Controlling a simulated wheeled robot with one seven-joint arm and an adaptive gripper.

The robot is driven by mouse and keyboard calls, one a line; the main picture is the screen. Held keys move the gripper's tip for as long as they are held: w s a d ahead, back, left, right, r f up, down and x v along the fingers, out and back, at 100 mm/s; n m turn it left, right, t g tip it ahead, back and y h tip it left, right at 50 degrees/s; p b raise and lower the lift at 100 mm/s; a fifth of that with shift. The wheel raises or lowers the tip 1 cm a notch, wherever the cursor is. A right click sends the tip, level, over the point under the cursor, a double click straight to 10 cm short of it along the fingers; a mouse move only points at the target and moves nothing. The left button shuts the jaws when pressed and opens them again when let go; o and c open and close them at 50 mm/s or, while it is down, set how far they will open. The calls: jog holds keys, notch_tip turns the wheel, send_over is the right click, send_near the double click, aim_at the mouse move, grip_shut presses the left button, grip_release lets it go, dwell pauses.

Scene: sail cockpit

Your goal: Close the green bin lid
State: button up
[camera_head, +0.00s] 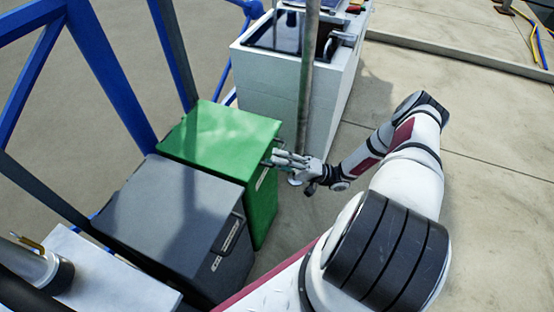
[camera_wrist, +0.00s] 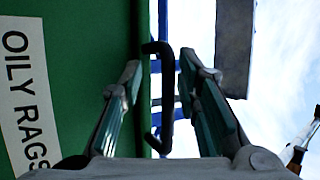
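The green bin (camera_head: 262,205) stands left of my arm in the head view. Its green lid (camera_head: 215,135) lies roughly level over the top; I cannot tell whether a small gap remains under it. My gripper (camera_head: 274,158) is at the lid's right front edge, coming from the right. In the wrist view the bin's green face (camera_wrist: 85,60) carries a white "OILY RAGS" label (camera_wrist: 28,90). A black handle (camera_wrist: 168,110) shows at the green edge, between the two spread fingers of my gripper (camera_wrist: 160,70). I cannot tell whether the fingers touch it.
A dark grey bin (camera_head: 170,215) stands close beside the green one at the lower left. Behind are blue frame bars (camera_head: 110,70), a white cabinet (camera_head: 265,85) and an upright metal pole (camera_head: 307,80). The floor right of my arm (camera_head: 490,170) is clear.

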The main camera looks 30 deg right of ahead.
jog(key=v, duration=1.2)
dwell(0.5)
